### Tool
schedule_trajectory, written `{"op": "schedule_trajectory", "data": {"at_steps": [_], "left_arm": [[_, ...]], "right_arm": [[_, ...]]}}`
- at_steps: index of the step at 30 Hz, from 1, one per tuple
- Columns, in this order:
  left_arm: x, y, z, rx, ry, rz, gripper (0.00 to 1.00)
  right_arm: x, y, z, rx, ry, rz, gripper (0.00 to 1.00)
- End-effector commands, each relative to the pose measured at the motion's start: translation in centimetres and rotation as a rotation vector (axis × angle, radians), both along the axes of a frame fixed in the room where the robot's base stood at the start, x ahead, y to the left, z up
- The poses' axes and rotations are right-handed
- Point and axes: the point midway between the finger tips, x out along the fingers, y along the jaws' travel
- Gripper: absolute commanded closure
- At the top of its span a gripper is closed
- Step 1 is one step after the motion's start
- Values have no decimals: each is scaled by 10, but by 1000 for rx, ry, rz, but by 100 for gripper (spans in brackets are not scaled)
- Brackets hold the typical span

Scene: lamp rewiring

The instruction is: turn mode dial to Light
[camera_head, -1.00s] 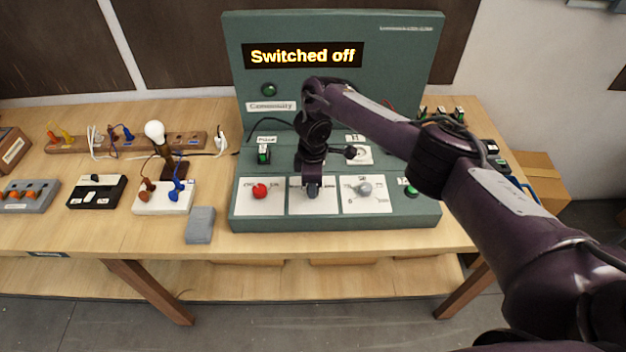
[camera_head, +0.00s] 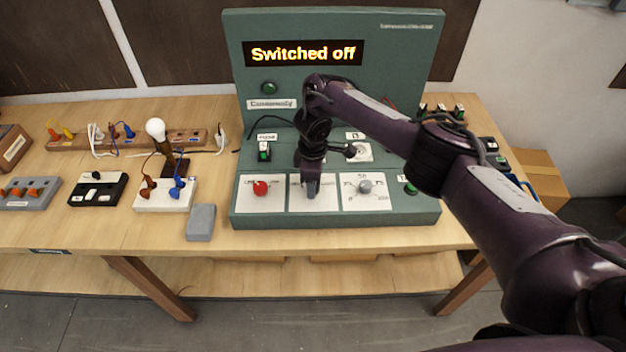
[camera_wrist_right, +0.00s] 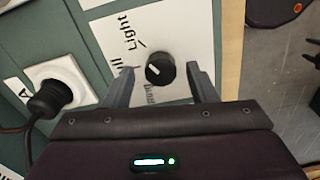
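The mode dial (camera_wrist_right: 160,70) is a round black knob with a short white mark, on a white plate (camera_wrist_right: 180,28). In the right wrist view the mark points to the upper left. The word Light (camera_wrist_right: 133,33) is printed beside the dial; other lettering is partly hidden. My right gripper (camera_wrist_right: 160,76) is open, with one finger on each side of the dial and gaps visible. In the head view my right gripper (camera_head: 312,190) points down over the middle plate and hides the dial. My left gripper is out of view.
The green console's display (camera_head: 303,53) reads "Switched off". A red knob (camera_head: 261,188) and a grey knob (camera_head: 365,186) flank the middle plate. A black plug (camera_wrist_right: 50,98) sits in a socket beside the gripper. A lamp (camera_head: 156,130) stands left of the console.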

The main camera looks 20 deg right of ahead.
Motion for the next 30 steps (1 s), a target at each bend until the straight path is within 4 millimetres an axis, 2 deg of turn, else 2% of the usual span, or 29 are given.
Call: {"op": "schedule_trajectory", "data": {"at_steps": [5, 8, 12, 15, 20, 30], "left_arm": [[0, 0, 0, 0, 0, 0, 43], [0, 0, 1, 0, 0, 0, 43], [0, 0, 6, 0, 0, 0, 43], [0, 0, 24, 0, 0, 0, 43], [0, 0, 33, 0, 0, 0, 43], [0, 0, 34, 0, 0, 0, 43]], "right_arm": [[-1, 0, 0, 0, 1, 1, 48], [0, 0, 8, 0, 0, 1, 48], [1, -1, 33, -1, -3, 2, 48], [1, -1, 55, -3, -2, 3, 48], [1, 0, 73, -1, -2, 2, 48], [0, 0, 77, 0, 1, 0, 48]]}}
